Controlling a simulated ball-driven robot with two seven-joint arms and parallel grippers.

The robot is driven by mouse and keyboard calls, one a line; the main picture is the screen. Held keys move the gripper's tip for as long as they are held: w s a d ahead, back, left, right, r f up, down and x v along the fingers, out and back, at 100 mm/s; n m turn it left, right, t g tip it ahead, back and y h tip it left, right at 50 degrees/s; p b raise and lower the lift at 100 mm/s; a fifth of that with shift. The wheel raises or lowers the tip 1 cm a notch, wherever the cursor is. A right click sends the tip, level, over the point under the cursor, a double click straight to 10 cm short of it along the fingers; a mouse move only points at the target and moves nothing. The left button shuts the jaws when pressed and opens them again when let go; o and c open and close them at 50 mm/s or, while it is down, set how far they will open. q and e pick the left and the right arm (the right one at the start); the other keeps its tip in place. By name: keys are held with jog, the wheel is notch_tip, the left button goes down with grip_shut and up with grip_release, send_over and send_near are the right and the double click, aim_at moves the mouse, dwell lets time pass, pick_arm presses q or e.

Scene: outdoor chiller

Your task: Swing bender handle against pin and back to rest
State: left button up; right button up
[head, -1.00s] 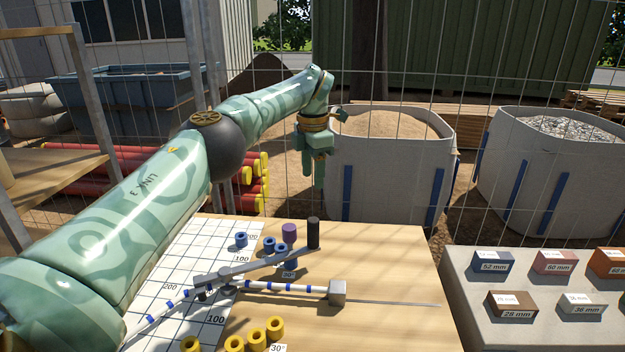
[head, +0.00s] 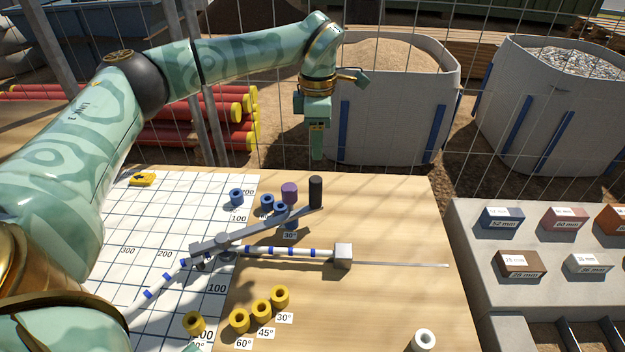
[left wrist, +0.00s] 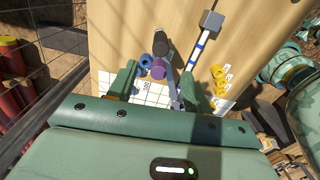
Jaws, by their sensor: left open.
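The bender handle (head: 265,226) is a grey bar lying diagonally over the bender, with a black upright grip (head: 315,192) at its far right end. A purple pin-like cylinder (head: 289,190) stands just left of the grip, apart from it. A white tube with blue bands (head: 290,251) runs through the bender to a grey block (head: 343,256). My left gripper (head: 317,146) points down beyond the table's back edge, apart from the grip. It is open and empty. In the left wrist view, the black grip (left wrist: 161,43) and purple cylinder (left wrist: 158,70) show beyond the open fingers (left wrist: 157,84). My right gripper is not visible.
Blue rings (head: 237,197) stand near the purple cylinder, and yellow rings (head: 262,309) near the table front. A white ring (head: 424,341) is at front right. Labelled blocks (head: 502,218) sit on a grey slab at right. Wire fence and sand bag (head: 390,110) stand behind.

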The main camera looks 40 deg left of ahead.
aim_at(317, 194)
pick_arm(q)
notch_tip(317, 194, down, 16)
jog(key=b, duration=0.5)
jog(key=shift+d, duration=0.1)
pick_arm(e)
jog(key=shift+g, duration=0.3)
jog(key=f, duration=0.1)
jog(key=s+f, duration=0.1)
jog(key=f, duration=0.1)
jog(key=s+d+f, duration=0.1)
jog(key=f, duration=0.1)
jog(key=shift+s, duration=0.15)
pick_arm(q)
grip_shut()
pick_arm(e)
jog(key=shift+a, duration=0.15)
